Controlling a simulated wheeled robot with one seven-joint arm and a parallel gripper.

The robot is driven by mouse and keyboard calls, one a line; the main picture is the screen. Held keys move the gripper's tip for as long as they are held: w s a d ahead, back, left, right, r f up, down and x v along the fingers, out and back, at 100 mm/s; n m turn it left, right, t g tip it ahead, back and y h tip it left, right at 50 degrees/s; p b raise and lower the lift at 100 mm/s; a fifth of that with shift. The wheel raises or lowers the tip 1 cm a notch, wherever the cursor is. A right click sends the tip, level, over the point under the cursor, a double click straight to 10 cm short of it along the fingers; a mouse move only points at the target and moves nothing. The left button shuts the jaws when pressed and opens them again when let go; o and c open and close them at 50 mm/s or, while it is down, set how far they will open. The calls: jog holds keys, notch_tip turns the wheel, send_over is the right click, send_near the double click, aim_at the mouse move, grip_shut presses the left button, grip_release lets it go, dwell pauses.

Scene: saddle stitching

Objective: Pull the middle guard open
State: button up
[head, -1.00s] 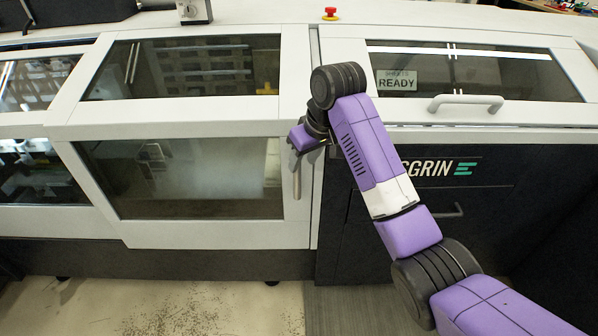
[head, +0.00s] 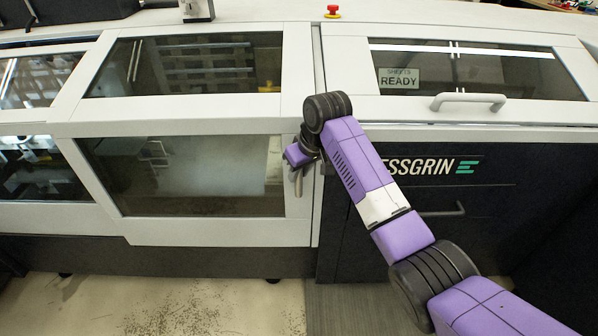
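The middle guard (head: 218,232) is a white-framed panel with upper and lower dark windows, left of centre in the head view. It looks closed, its right edge along the seam beside the dark front panel. Its vertical grey handle (head: 298,185) is on the right part of the frame, and only its lower part shows. My gripper (head: 297,164) is at the handle's upper part, which it covers. The fingers are small and partly hidden, so I cannot tell whether they are around the handle or beside it, or open or shut.
A red stop button (head: 332,11) is on top of the machine. A dark panel (head: 500,240) is behind my arm. Bare floor (head: 190,305) lies before the guard.

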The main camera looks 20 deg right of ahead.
grip_shut()
dwell(1.1)
